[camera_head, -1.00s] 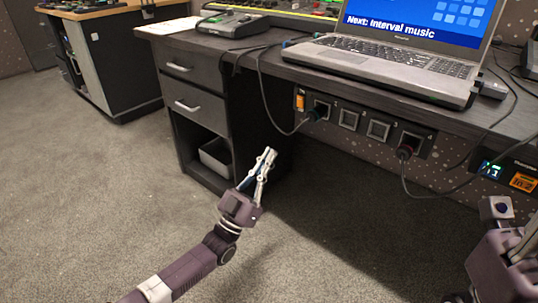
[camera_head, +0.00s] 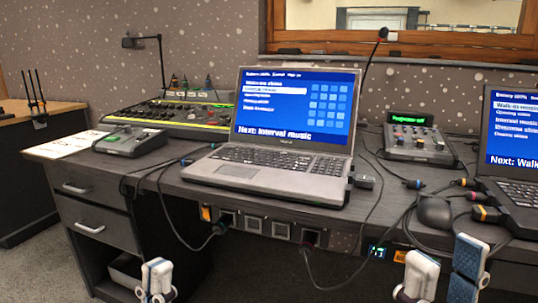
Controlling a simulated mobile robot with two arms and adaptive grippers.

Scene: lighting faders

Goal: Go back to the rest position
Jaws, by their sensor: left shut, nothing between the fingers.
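My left gripper (camera_head: 156,276) shows at the bottom edge in the head view, in front of the desk's drawer side. Its pale fingers are together with nothing between them. My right gripper (camera_head: 444,266) is at the bottom right, in front of the desk's front edge. Its white finger and its blue-padded finger stand apart, with nothing seen between them. Both grippers appear clear of the equipment on the desk. The arms behind them are cut off by the bottom of the picture.
The dark desk (camera_head: 166,178) carries a laptop (camera_head: 275,160), a fader console (camera_head: 172,116), small control boxes, a second laptop (camera_head: 515,192) and a black mouse (camera_head: 434,212). Cables hang over its front edge near a socket panel (camera_head: 281,231). A window (camera_head: 400,15) is behind.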

